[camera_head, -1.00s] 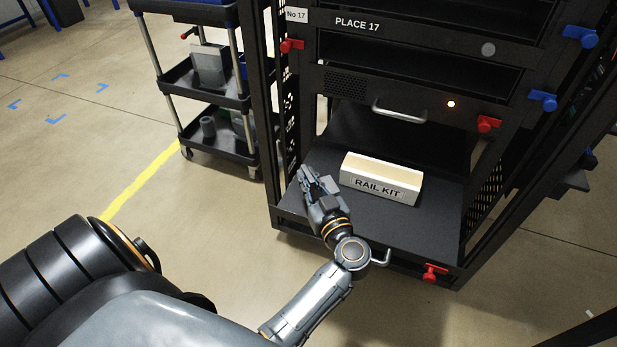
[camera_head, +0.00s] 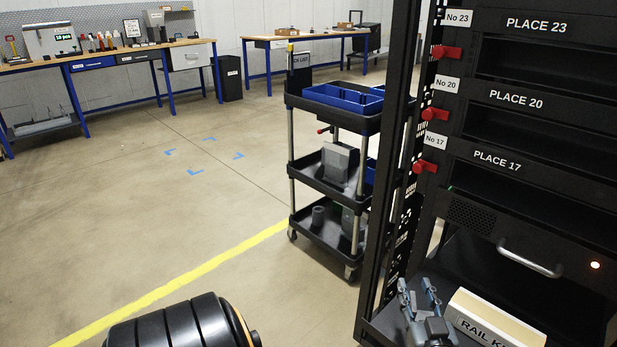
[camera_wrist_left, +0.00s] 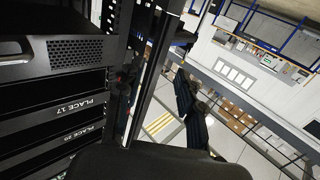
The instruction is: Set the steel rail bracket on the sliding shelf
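The dark sliding shelf (camera_head: 380,327) is at the bottom of the rack in the head view, mostly cut off by the frame edge. My left gripper (camera_head: 417,290) is over its left part, fingers pointing up and apart, with nothing visible between them. A white RAIL KIT box (camera_head: 489,322) lies on the shelf just right of the gripper. I cannot clearly identify the steel rail bracket; a grey angular piece (camera_head: 338,162) stands on the cart's middle tier, and grey metal parts (camera_head: 43,126) lie under the left workbench. My right gripper is not in view.
The black three-tier cart (camera_head: 334,191) stands left of the rack (camera_head: 384,160), with a blue bin (camera_head: 343,97) on top. Red latches (camera_head: 435,114) and a handle (camera_head: 530,258) stick out of the rack front. The floor (camera_head: 230,200) left of the cart is clear.

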